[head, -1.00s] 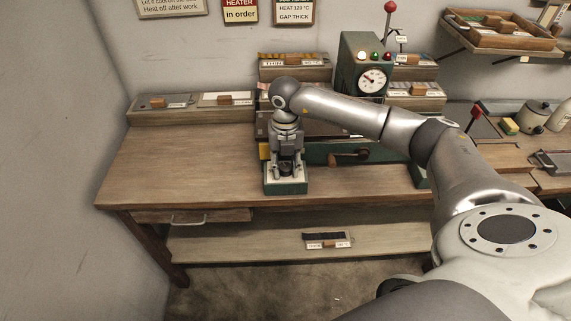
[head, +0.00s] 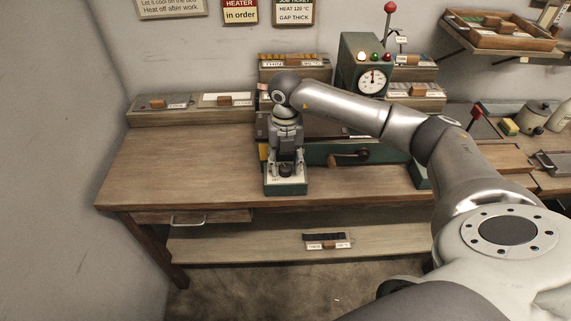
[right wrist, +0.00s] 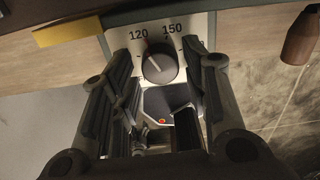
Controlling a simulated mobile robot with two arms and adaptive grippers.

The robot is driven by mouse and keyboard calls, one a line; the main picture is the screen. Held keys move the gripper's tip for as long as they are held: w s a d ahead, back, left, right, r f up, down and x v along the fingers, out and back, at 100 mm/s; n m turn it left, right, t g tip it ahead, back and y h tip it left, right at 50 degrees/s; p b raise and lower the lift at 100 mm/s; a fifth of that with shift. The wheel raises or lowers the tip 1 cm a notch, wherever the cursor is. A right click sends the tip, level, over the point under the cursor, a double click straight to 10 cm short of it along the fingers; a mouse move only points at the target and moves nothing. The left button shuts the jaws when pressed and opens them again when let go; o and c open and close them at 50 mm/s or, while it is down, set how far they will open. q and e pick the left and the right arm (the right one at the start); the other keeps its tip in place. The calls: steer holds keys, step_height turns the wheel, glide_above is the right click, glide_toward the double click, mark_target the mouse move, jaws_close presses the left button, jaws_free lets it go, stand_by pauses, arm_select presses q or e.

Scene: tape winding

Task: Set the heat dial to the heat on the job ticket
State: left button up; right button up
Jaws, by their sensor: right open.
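The heat dial (right wrist: 160,67) is a black round knob on a pale plate marked 120 and 150. Its pale line points up and left, towards the 120. In the head view the dial (head: 286,170) sits on the green box at the bench's front edge. My right gripper (head: 286,160) points down just above it, open and empty. In the right wrist view its fingers (right wrist: 158,95) stand apart on both sides of the dial, with no clear contact. The job ticket (head: 294,13) on the wall reads HEAT 120 °C, GAP THICK. My left gripper is out of view.
A green housing with a round gauge (head: 372,82) and small lamps stands behind my arm. A crank (head: 345,159) projects at the machine's front. Trays of parts (head: 190,106) line the back. The bench's left part (head: 180,160) is clear.

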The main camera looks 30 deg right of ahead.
mark_target(285, 167)
step_height(285, 167, up, 11)
steer(key=shift+f, duration=0.15)
stand_by(0.5)
